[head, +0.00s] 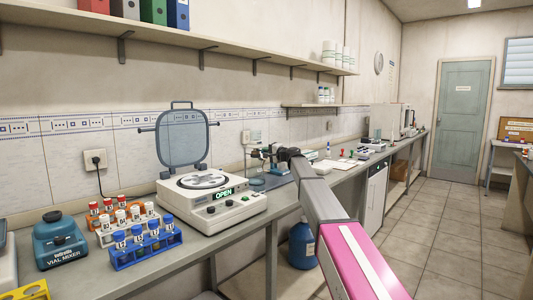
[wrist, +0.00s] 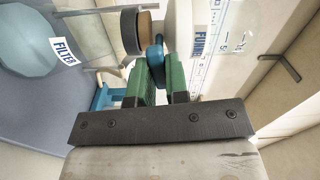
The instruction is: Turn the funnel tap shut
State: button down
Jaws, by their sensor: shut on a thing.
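In the wrist view, the blue tap (wrist: 157,54) sits between the two green fingers of my gripper (wrist: 160,72). The fingers are shut on it. The white funnel body (wrist: 180,35), with a partly visible blue label, is right beside the tap. In the head view, my gripper (head: 270,153) reaches over the bench at the far side of the centrifuge. The tap is too small there to make out, and my arm covers part of that spot.
A clear vessel labelled FILTER (wrist: 65,52) and a dark-rimmed tan stopper (wrist: 135,30) are close by my fingers. An open-lidded centrifuge (head: 210,200), blue tube rack (head: 145,250) and vial mixer (head: 60,240) stand nearer on the bench. The floor at right is clear.

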jog(key=shift+m, duration=0.7)
jog(key=shift+f, duration=0.1)
jog(key=c, duration=1.1)
grip_release()
jog(key=v, duration=1)
jog(key=shift+s+d, duration=0.25)
jog(key=shift+d, duration=0.1)
jog(key=shift+d, duration=0.1)
